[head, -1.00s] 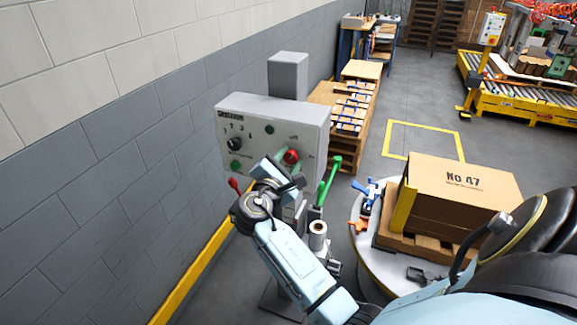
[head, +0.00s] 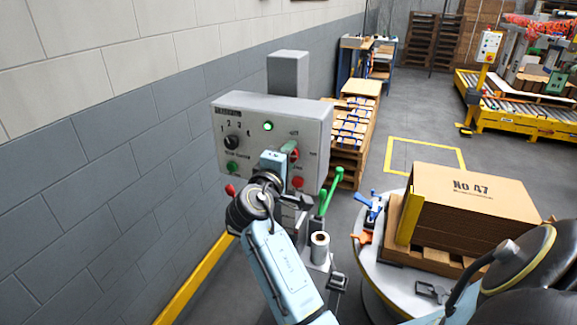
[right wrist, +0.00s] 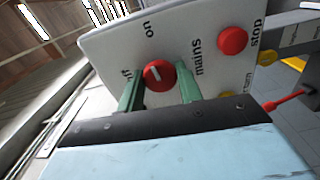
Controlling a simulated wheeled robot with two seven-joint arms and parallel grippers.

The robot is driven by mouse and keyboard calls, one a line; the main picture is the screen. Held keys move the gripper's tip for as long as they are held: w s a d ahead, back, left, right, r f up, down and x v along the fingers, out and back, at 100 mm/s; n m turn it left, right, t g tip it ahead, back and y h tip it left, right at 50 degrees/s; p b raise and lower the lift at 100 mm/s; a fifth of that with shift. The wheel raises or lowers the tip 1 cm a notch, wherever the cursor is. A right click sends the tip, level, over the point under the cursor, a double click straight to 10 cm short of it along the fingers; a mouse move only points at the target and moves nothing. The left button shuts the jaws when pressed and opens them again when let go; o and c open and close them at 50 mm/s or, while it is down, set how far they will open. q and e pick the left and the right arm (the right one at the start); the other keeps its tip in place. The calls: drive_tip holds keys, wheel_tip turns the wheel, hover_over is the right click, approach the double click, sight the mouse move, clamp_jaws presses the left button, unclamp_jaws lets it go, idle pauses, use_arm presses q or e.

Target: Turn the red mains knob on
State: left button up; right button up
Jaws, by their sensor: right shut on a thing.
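The red mains knob (right wrist: 160,76) is on the front of a light grey control box (head: 235,145), with "on", "off" and "mains" printed around it. A short white line shows on its face; its exact direction is hard to tell. In the head view the knob (head: 295,154) is partly hidden by my right gripper (head: 288,149). The right gripper's green fingers (right wrist: 160,88) stand on both sides of the knob, shut on it. A green lamp (head: 268,126) on the box is lit. My left gripper is not in view.
A red stop button (right wrist: 232,41) is beside the knob. A black selector (head: 232,142) and a green button (head: 232,167) are at the box's left. A carton (head: 465,205) sits on a pallet at right. The block wall is close at left.

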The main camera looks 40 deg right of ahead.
drive_tip(key=shift+m+b, duration=0.6)
drive_tip(key=shift+m, duration=0.2)
drive_tip(key=o, duration=1)
drive_tip(key=b+v, duration=0.1)
drive_tip(key=v, duration=1.2)
drive_tip(key=shift+s+a+b, duration=0.15)
drive_tip(key=shift+b, duration=0.15)
